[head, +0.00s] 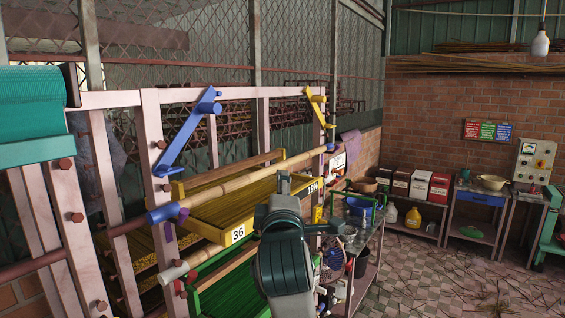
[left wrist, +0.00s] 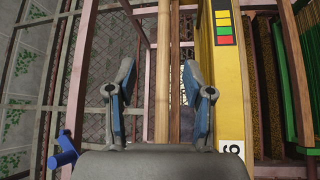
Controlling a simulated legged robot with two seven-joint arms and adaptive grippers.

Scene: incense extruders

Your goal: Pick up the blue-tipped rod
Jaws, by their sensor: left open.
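The blue-tipped rod (head: 250,181) is a long pale bamboo pole with a blue sleeve at its near left end and a blue tip at its far end. It lies along the rack beside the yellow tray (head: 238,233) marked 36. In the left wrist view a bamboo rod (left wrist: 162,75) runs lengthwise between the fingers of my left gripper (left wrist: 160,68), which is open and empty. The blue ends are out of that view. In the head view my left gripper (head: 284,184) is right of the rod, its fingers mostly hidden. My right gripper is out of view.
A blue lever (head: 188,135) and a yellow lever (head: 316,105) stand on the pink rack frame (head: 160,160). A brown bar (left wrist: 175,75) runs close beside the bamboo rod. Green trays (head: 230,290) lie below. A side table with boxes (head: 420,184) stands behind; open floor is at right.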

